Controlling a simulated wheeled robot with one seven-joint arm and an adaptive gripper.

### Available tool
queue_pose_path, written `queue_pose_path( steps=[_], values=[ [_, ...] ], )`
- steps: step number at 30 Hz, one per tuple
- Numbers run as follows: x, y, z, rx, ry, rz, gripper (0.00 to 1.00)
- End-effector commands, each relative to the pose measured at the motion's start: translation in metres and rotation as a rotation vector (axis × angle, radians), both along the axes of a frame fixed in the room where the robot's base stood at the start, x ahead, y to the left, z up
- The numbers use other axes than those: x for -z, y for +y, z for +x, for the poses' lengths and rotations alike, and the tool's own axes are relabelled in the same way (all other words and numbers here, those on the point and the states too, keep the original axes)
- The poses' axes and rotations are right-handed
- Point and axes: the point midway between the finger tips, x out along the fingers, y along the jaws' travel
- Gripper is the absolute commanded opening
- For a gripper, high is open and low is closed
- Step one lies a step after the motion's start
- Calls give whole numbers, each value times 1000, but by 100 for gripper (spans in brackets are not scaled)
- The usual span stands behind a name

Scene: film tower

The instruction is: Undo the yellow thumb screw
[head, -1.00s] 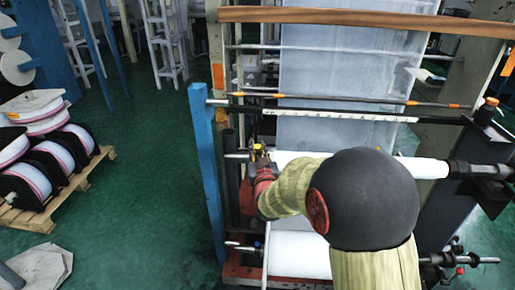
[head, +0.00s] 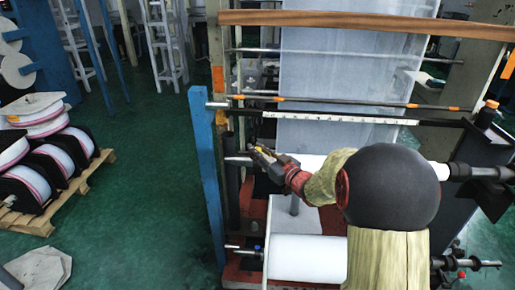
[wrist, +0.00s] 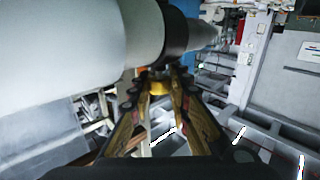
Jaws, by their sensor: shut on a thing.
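The yellow thumb screw (wrist: 157,88) shows between my fingertips in the wrist view, under the black collar (wrist: 181,32) on the shaft at the end of the white film roll (wrist: 70,45). My gripper (wrist: 158,93) is shut on the screw from below in that view, with a finger on each side. In the head view my gripper (head: 259,153) reaches in from the right to the left end of the upper roll. The screw is too small and covered there to make out clearly. Its thread is hidden.
A blue post (head: 206,170) stands just left of my gripper. A lower white roll (head: 305,258) lies beneath, and a dark bar (head: 350,116) crosses above. A pallet (head: 30,218) with reels stands at the left. The green floor between is clear.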

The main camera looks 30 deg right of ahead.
Motion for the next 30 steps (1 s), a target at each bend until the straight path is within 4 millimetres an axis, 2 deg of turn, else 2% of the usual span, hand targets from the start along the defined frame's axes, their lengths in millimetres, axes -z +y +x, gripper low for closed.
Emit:
queue_pose_path(
  steps=[15,30],
  values=[
    [-2,-1,1,-344,21,-32,0],
    [0,1,0,-426,25,-41,0]
  ],
)
